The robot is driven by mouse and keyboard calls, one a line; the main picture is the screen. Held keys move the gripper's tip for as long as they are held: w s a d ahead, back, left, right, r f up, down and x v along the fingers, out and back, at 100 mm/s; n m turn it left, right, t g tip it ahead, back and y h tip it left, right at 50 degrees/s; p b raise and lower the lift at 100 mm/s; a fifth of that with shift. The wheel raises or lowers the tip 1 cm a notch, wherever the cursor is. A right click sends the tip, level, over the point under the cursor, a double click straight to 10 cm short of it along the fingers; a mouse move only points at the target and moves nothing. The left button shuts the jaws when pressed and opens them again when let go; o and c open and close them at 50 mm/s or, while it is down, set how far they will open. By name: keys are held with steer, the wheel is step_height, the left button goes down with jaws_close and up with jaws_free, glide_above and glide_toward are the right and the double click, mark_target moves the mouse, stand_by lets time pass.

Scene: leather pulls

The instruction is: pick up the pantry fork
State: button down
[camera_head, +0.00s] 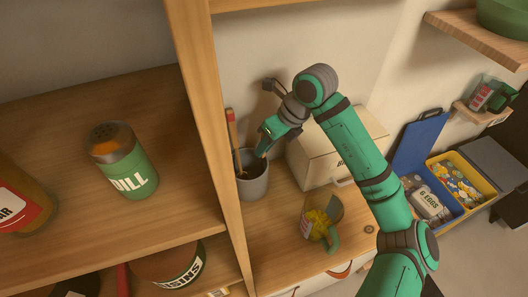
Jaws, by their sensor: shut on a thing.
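A grey cup (252,184) stands on the wooden shelf just right of the upright post. A thin utensil with a reddish top (232,128) leans up out of its left side. My green gripper (264,146) is over the right side of the cup's mouth, pointing down and to the left. It is shut on a thin utensil, seemingly the pantry fork. Little of this shows, as the jaws and the cup hide most of it, and its tines cannot be made out.
The wooden post (214,130) stands close left of the cup. A pale box (325,158) is close behind on the right. A dill shaker (125,162) is on the left shelf.

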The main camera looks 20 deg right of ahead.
mark_target(265, 155)
step_height(265, 155, up, 12)
steer(key=s+d, duration=0.1)
steer(key=s, duration=1.9)
steer(key=shift+d+f, duration=0.2)
steer(key=shift+f, duration=0.05)
steer(key=shift+w, duration=0.1)
steer(key=shift+d+r, duration=0.1)
